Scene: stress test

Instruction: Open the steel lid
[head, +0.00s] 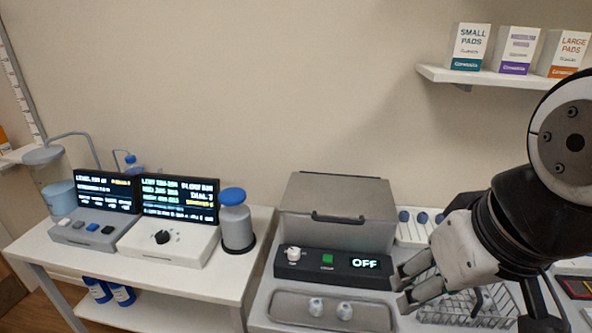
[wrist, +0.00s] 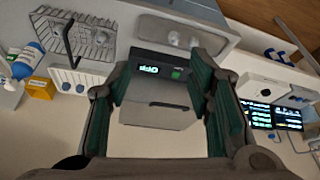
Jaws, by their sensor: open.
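The steel lid (head: 338,196) is a grey, sloping cover with a dark bar handle (head: 338,218) along its front edge. It looks closed, behind a black control panel (head: 310,264) that has a white knob, a green button and an "OFF" display. My gripper (head: 404,284) is open and empty, to the right of the panel and lower right of the lid, apart from the handle. In the wrist view, the lid (wrist: 158,96) shows upside down between the spread fingers of my gripper (wrist: 160,80), with the panel beyond it.
A tray (head: 290,309) with two small pale objects lies in front of the panel. A wire rack (head: 470,306) is under my gripper, and a white holder with blue-topped items (head: 420,228) is right of the lid. Two screen units and a blue-capped bottle (head: 236,220) stand left.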

